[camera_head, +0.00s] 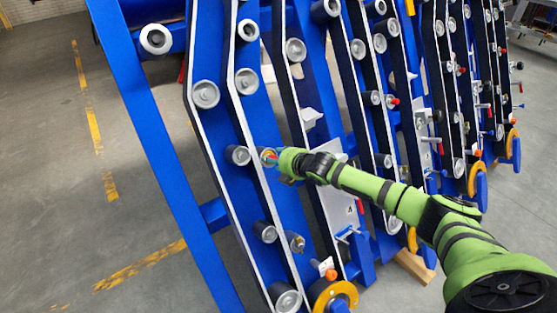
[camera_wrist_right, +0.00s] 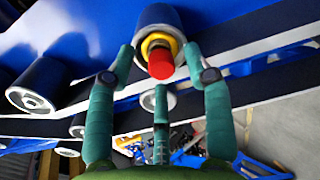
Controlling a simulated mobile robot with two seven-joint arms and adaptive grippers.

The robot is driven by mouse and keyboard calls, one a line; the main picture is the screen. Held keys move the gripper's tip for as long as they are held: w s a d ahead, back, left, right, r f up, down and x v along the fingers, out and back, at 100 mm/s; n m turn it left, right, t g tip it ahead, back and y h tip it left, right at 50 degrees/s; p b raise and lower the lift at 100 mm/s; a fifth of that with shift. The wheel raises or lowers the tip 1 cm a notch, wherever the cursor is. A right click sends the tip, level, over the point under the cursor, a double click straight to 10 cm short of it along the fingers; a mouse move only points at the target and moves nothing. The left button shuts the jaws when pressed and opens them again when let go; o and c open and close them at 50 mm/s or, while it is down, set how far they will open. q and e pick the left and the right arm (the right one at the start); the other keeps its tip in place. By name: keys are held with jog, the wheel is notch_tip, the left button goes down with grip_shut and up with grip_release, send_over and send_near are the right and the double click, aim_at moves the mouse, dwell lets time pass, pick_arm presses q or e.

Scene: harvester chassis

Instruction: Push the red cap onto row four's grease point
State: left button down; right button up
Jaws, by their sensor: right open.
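My left gripper is in neither view.
Blue harvester rows (camera_head: 170,150) with several grey rollers (camera_head: 205,94) fill the middle. An orange ring (camera_head: 347,292) sits low near the front. Another red knob (camera_head: 393,102) is farther right. The grey floor (camera_head: 50,190) at left is clear.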

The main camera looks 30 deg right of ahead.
jog(key=v, duration=1.2)
dwell(0.6)
